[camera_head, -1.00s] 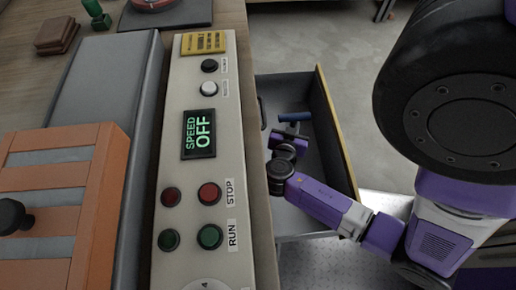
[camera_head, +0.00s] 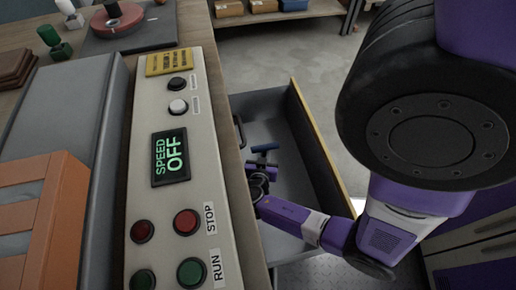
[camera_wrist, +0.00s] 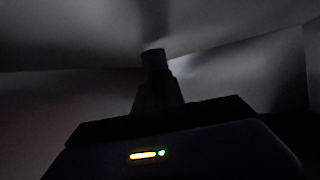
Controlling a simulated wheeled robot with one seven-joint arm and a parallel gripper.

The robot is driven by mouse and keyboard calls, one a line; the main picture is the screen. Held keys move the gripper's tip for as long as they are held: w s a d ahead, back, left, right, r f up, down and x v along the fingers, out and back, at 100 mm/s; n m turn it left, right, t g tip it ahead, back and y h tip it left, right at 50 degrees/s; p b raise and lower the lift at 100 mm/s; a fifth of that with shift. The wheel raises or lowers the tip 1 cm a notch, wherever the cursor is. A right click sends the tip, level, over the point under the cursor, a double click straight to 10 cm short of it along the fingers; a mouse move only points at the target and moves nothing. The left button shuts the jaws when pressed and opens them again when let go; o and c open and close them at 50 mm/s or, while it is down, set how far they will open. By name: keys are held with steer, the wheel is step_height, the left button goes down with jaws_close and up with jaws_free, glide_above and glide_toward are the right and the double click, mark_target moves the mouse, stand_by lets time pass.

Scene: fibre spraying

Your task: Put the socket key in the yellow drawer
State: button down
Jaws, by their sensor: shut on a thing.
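The open drawer (camera_head: 322,138), grey inside with a yellow front edge, stands out to the right of the machine in the head view. My gripper (camera_head: 262,168) is inside the drawer space near its left side, pointing down into it, and is small and dark there. A short blue bar (camera_head: 265,147) shows just beyond the gripper, probably part of the socket key. In the wrist view, very dark, my gripper (camera_wrist: 156,88) is shut on a stubby dark piece (camera_wrist: 153,60), which I take for the socket key. Whether it touches the drawer floor is hidden.
The control panel (camera_head: 168,215), with a "SPEED OFF" display and several buttons, runs along the drawer's left. An orange block (camera_head: 45,215) stands farther left. A dark curved handle (camera_head: 239,130) shows at the drawer's left side. A shelf with boxes (camera_head: 262,6) stands behind; the floor between is clear.

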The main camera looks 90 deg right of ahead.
steer(key=w+d, duration=0.1)
steer(key=w+d+f, duration=0.1)
steer(key=d, duration=0.1)
steer(key=shift+w, duration=0.3)
steer(key=shift+f+b, duration=0.2)
steer(key=shift+b, duration=0.2)
steer(key=c, duration=1.4)
jaws_free()
steer(key=shift+r, duration=0.1)
steer(key=shift+r+p, duration=0.15)
steer(key=shift+p, duration=0.15)
steer(key=v, duration=0.7)
steer(key=shift+a+p, duration=0.25)
steer(key=shift+p, duration=0.1)
